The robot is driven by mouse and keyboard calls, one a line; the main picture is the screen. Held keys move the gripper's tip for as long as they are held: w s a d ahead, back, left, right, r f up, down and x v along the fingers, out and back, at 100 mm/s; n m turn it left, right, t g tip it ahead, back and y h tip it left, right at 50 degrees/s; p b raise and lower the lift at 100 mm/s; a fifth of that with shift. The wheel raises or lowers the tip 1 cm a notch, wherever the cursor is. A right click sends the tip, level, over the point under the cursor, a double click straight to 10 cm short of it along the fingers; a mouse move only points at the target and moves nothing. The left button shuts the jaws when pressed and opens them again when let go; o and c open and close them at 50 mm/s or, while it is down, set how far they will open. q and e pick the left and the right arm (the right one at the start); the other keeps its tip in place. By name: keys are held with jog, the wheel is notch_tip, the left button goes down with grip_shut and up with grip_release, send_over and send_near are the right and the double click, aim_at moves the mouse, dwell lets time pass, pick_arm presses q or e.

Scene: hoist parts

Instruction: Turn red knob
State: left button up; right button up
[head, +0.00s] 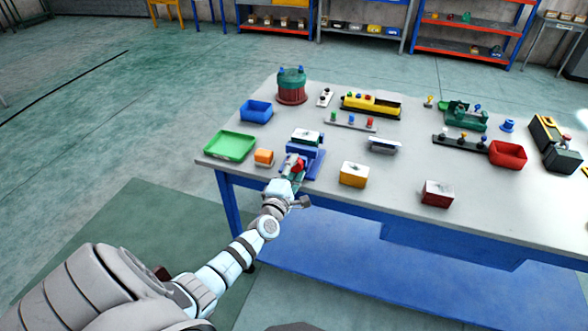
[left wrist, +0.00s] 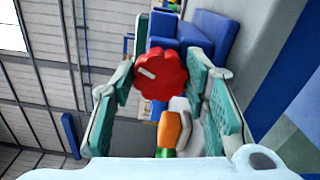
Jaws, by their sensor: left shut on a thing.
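The red knob (left wrist: 160,73) has a lobed rim and a pale mark on its face. In the left wrist view it sits between the teal-padded fingers of my left gripper (left wrist: 164,78), which is shut on it. In the head view my left gripper (head: 294,170) reaches the front of a blue device (head: 312,158) at the table's near edge. The knob shows there only as a small red patch, partly covered by the fingers. My right gripper is in neither view.
On the grey table (head: 400,200), a green tray (head: 230,146) and an orange block (head: 264,157) stand left of my gripper. A yellow box (head: 353,174) and a red box (head: 437,194) stand to the right. A blue bin (head: 256,111) is behind.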

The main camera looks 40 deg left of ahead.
pick_arm(q)
jog(key=shift+f, duration=0.1)
jog(key=o, duration=1.1)
jog(key=shift+o, duration=0.2)
jog(key=shift+s, duration=0.15)
jog(key=v, duration=1.1)
jog(key=shift+s+d, duration=0.25)
jog(key=shift+s, duration=0.1)
